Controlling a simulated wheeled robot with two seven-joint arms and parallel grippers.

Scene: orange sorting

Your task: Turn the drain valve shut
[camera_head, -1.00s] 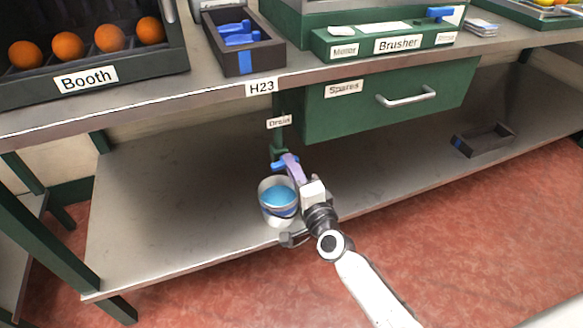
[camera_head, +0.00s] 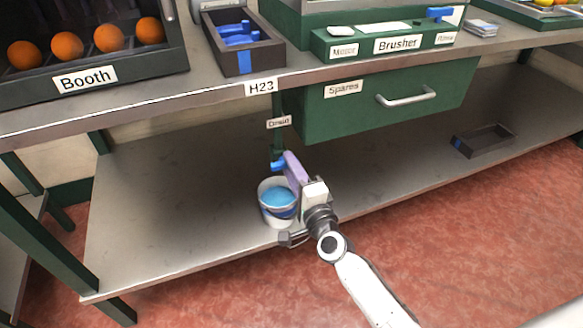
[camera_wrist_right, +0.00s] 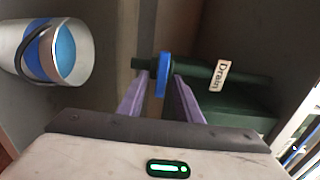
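The drain valve has a blue handle (camera_head: 277,166) on a dark green pipe under the bench, below a "Drain" label (camera_head: 278,123). In the right wrist view the blue handle (camera_wrist_right: 163,75) stands edge-on between the two purple fingers of my right gripper (camera_wrist_right: 161,77). The fingers are apart, one on each side of the handle, with narrow gaps visible. In the head view my right gripper (camera_head: 289,163) reaches the valve from the lower right and hides part of it. My left gripper is not in view.
A white bucket (camera_head: 279,222) with blue contents stands on the lower shelf (camera_head: 180,215) just below the valve; it shows in the wrist view (camera_wrist_right: 20,47). A green "Spares" drawer (camera_head: 360,108) is right of the valve. A dark tray (camera_head: 484,140) lies farther right.

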